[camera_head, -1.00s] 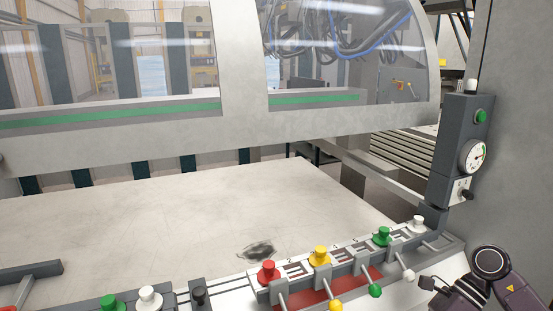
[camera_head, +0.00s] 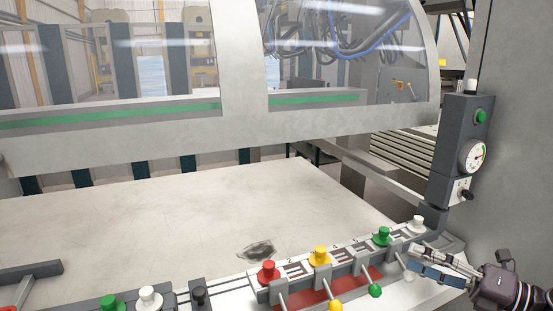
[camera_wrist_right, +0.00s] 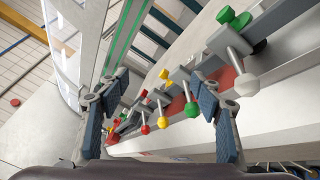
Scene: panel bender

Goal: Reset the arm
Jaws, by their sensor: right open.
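My right gripper (camera_head: 425,264) is at the lower right of the head view, beside the right end of the control rail. Its fingers point left towards the levers and partly hide the white-knobbed one. In the right wrist view my right gripper (camera_wrist_right: 160,92) is open, with nothing held between its fingers. Beyond and between the fingers are the levers, including a red ball knob (camera_wrist_right: 191,109) and a yellow ball knob (camera_wrist_right: 162,122). My left gripper is not in view.
The rail carries a red knob (camera_head: 268,270), a yellow knob (camera_head: 320,254), a green knob (camera_head: 382,236) and a white knob (camera_head: 418,224). A gauge box (camera_head: 462,150) stands at the right. The pale table (camera_head: 180,215) is mostly bare, with a dark smudge.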

